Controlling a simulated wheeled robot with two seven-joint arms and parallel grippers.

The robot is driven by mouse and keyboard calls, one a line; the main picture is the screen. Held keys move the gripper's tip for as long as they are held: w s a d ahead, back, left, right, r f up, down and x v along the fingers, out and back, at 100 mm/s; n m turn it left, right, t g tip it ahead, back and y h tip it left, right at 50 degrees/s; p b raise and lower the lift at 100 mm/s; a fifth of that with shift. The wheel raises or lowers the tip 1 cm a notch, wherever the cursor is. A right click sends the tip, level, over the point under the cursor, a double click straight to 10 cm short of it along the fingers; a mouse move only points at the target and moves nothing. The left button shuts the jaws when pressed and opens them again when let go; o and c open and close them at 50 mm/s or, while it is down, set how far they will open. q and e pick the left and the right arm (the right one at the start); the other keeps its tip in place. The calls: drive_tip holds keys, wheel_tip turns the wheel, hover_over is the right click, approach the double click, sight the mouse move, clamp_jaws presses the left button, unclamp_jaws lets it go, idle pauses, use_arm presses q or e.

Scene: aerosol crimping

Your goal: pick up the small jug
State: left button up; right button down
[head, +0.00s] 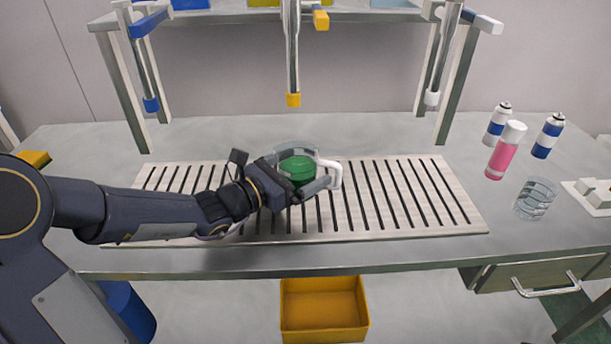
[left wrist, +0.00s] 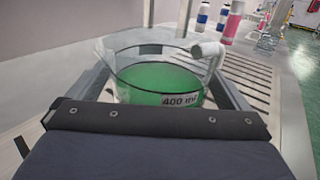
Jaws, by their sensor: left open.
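The small jug (head: 297,168) is clear, holds green liquid and has a white handle (head: 331,172) on its right side. It stands upright on the slatted grate. In the left wrist view the jug (left wrist: 158,80) carries a "400" label and sits between the two fingers. My left gripper (head: 300,182) is around the jug, one finger on each side, and open. I cannot tell whether a finger touches it. The jug's lower part is hidden behind the gripper body in the wrist view. My right gripper is not in view.
The slatted grate (head: 400,200) covers the middle of the bench. A pink can (head: 506,150), two white-and-blue cans (head: 498,123) (head: 548,136) and a clear beaker (head: 535,198) stand at the right. Taps hang above, the middle one yellow-tipped (head: 293,99). A yellow bin (head: 324,309) is below.

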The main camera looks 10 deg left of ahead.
use_arm(q)
drive_tip(key=shift+r, duration=0.1)
drive_tip(key=c, duration=1.3)
